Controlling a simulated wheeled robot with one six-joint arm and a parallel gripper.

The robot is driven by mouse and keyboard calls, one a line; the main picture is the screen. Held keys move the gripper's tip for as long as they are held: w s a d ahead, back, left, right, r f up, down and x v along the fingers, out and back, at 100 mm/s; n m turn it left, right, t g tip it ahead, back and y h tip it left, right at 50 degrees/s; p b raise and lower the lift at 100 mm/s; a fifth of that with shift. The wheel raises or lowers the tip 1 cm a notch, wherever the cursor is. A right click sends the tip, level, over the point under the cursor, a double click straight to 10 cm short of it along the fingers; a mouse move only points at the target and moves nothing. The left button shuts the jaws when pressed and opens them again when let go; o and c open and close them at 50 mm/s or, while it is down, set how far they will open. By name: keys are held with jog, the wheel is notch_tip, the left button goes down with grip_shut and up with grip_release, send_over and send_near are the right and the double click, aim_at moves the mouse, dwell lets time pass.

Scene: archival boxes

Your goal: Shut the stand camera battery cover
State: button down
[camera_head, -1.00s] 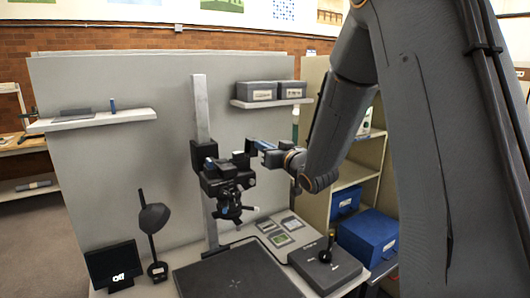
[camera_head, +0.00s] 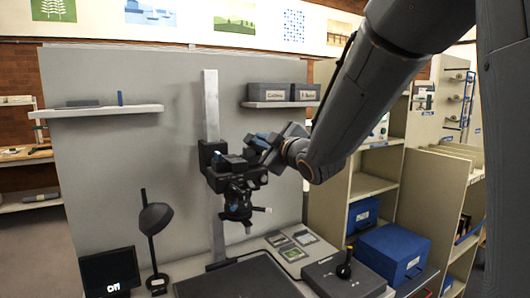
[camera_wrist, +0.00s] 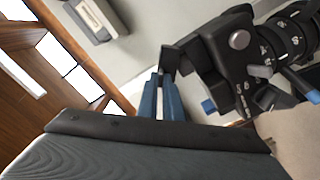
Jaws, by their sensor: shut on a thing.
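The stand camera (camera_head: 237,182) is black and hangs on a pale upright column (camera_head: 211,110) above a dark baseboard (camera_head: 240,280). In the wrist view its body (camera_wrist: 232,55) with dials and lens fills the upper right. A dark flap, the battery cover (camera_wrist: 170,58), sticks out from the body's left side, standing away from it. My gripper (camera_head: 258,143) is at the camera's upper right side. In the wrist view my blue fingers (camera_wrist: 160,82) are close together, with the flap's edge at their tips. How far the cover stands open is hard to tell.
A lamp (camera_head: 154,220) and small screen (camera_head: 108,272) stand left. A control box with a knob (camera_head: 345,275) is right of the baseboard. A shelf with grey boxes (camera_head: 270,92) is on the panel behind. Blue boxes (camera_head: 393,252) stand at right.

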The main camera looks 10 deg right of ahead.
jog(key=n+b, duration=0.1)
jog(key=b, duration=0.1)
jog(key=a+f+n+b, duration=0.1)
jog(key=n+b, duration=0.1)
jog(key=a+n+b, duration=0.1)
jog(key=b, duration=0.1)
jog(key=shift+s+f+n+b, duration=0.25)
jog(key=shift+f+n+b, duration=0.05)
jog(key=shift+f, duration=0.05)
jog(key=n+b, duration=0.1)
jog(key=b, duration=0.1)
jog(key=a+f+n+b, duration=0.1)
jog(key=n+b, duration=0.1)
jog(key=b, duration=0.1)
jog(key=shift+s+f+n+b, duration=0.1)
jog(key=shift+s+n+b, duration=0.1)
jog(key=shift+n+b, duration=0.15)
jog(key=c, duration=1.9)
grip_release()
jog(key=shift+s, duration=0.1)
